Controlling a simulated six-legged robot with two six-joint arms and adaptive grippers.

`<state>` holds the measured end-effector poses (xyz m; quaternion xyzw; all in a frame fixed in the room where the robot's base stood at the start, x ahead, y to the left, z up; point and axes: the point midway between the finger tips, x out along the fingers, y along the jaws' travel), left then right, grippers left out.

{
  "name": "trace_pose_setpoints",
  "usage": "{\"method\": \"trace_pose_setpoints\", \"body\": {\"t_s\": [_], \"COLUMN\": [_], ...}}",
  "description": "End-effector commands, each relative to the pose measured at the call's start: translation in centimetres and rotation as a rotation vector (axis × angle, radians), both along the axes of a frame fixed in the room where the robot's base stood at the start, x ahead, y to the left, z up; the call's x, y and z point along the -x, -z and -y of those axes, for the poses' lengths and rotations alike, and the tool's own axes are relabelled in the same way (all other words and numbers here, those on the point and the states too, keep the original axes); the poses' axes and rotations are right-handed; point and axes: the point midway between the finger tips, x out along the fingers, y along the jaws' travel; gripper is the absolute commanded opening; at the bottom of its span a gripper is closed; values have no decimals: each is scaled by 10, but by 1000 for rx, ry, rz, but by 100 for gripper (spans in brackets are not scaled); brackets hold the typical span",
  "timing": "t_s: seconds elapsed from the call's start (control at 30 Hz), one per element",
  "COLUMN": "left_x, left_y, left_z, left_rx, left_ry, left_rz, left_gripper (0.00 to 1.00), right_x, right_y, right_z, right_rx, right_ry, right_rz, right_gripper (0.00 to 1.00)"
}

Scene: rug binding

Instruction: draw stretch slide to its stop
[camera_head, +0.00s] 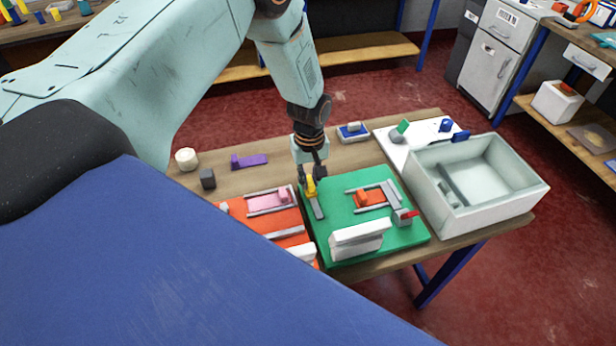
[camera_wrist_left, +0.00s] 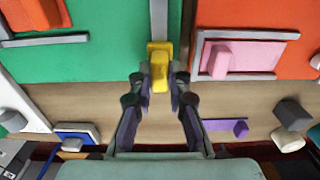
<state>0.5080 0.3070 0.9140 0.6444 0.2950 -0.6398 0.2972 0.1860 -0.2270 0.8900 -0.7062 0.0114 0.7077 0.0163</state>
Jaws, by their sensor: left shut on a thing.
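A green board (camera_head: 345,215) lies on the wooden table, with a grey rail (camera_head: 317,209) near its left edge. A yellow slide block (camera_head: 311,186) sits at the far end of that rail, by the board's far edge. My left gripper (camera_head: 313,177) reaches down from above and is shut on the yellow block. In the left wrist view the yellow block (camera_wrist_left: 159,68) shows between the two fingers (camera_wrist_left: 160,82), with the grey rail (camera_wrist_left: 159,18) running away from it. My right gripper is not in view.
The green board also bears an orange block (camera_head: 369,197) in a grey frame and a white block (camera_head: 357,240). An orange-red board (camera_head: 287,222) with a pink piece lies left. A white bin (camera_head: 480,205) stands right. A purple piece (camera_head: 250,161) and a grey block (camera_head: 208,178) lie behind.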

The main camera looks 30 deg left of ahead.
Motion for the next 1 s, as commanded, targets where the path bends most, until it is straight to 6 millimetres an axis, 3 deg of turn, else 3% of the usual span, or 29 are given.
{"method": "trace_pose_setpoints", "body": {"t_s": [0.27, 0.3, 0.57, 0.87, 1.0], "left_x": [2, 2, 2, 2, 2], "left_y": [-1, -1, 0, -1, -14], "left_z": [-2, -1, -1, -2, -3], "left_rx": [0, 0, 1, 0, 0], "left_ry": [0, 1, 0, 0, 0], "left_rz": [-12, -13, -11, -9, -6], "left_gripper": [0, 18, 40, 40, 40], "right_x": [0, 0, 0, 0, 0], "right_y": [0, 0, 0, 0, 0], "right_z": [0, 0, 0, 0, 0], "right_rx": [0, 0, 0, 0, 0], "right_ry": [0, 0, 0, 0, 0], "right_rz": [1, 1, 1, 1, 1], "right_gripper": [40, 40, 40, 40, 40]}}
